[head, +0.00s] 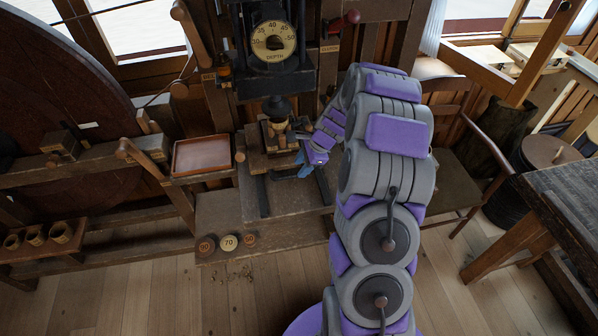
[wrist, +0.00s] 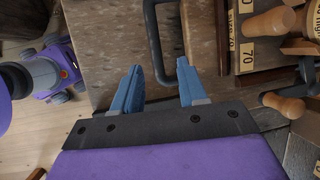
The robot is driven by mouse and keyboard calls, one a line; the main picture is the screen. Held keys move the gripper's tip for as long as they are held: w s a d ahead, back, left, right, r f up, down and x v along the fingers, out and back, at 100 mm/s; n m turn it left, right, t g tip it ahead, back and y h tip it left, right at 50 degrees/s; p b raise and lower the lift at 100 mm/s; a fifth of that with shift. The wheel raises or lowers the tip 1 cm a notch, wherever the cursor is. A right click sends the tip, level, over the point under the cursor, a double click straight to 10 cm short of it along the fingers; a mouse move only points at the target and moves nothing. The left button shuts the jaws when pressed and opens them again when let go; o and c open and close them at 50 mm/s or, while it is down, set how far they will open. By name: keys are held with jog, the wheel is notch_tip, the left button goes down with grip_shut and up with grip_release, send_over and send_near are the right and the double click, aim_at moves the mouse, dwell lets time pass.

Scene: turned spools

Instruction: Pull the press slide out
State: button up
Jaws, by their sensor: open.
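The press slide (head: 258,163) is a wooden carriage on dark rails under the press, with a turned spool (head: 278,124) standing on it. My gripper (head: 306,170) is at the right of the slide, low over the press bed. In the wrist view, my gripper (wrist: 160,84) has its two blue fingers apart with nothing held. My arm hides part of the slide's right side in the head view.
A depth dial (head: 273,42) and the press head hang above the slide. A reddish tray (head: 202,155) sits at the left. Round number tokens (head: 229,243) lie at the front edge of the bench. A chair (head: 452,180) and a dark table (head: 560,190) stand at the right.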

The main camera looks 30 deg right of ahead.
aim_at(291, 175)
jog(key=a+f, duration=0.2)
jog(key=a, duration=0.1)
jog(key=w+a, duration=0.1)
jog(key=shift+a+f, duration=0.3)
jog(key=shift+f, duration=0.1)
jog(key=d, duration=0.3)
jog(key=shift+d+f, duration=0.15)
jog(key=shift+f, duration=0.1)
jog(key=shift+c, duration=0.9)
jog(key=shift+a+r, duration=0.15)
jog(key=shift+a, duration=1.1)
jog(key=c, duration=0.4)
jog(key=shift+a, duration=0.15)
grip_shut()
jog(key=shift+d, duration=0.55)
